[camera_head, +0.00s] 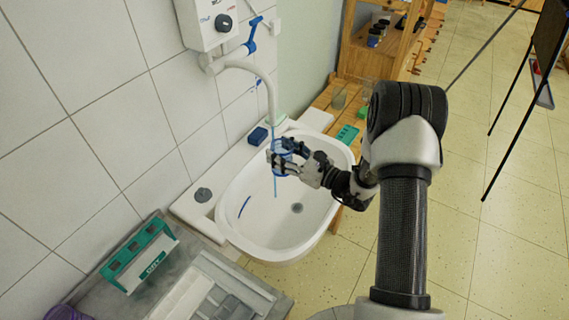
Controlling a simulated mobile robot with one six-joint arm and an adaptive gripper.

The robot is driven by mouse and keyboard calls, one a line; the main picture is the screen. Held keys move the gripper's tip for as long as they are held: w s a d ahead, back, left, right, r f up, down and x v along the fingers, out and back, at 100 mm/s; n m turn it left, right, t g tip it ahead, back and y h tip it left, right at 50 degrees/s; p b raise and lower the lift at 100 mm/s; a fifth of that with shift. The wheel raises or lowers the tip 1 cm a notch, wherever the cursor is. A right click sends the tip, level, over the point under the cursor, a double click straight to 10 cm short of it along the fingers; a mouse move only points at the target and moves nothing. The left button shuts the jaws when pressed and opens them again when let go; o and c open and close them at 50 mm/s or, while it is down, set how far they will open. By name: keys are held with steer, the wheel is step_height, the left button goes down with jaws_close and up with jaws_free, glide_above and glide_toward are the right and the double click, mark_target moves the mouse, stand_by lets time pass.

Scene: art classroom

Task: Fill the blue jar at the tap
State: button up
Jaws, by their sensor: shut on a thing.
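The blue jar (285,146) is over the white sink (262,247), below the outlet of the tap (268,84). My gripper (280,158) is shut on the jar, and its fingers cover part of it. A thin blue stream (275,187) runs down from the tap at the jar's left side and shows below it, over the basin. I cannot tell whether any of it enters the jar. The jar's inside and water level are hidden or too small to make out. A blue lever (252,36) sits by the white heater box (208,20) above the tap.
A dark blue block (258,136) and a dark grey round item (202,195) sit on the sink's rim. A green-and-white box (139,257) stands on the grey counter at lower left. A wooden bench (340,104) is behind the sink. Open tiled floor lies to the right.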

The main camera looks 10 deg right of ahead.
steer(key=shift+w+a+b, duration=0.25)
steer(key=shift+w, duration=0.7)
steer(key=shift+w+a+b, duration=0.25)
steer(key=shift+w+b, duration=0.05)
steer(key=shift+w, duration=0.65)
steer(key=shift+w+a+b, duration=0.25)
steer(key=shift+w, duration=0.7)
stand_by(5.2)
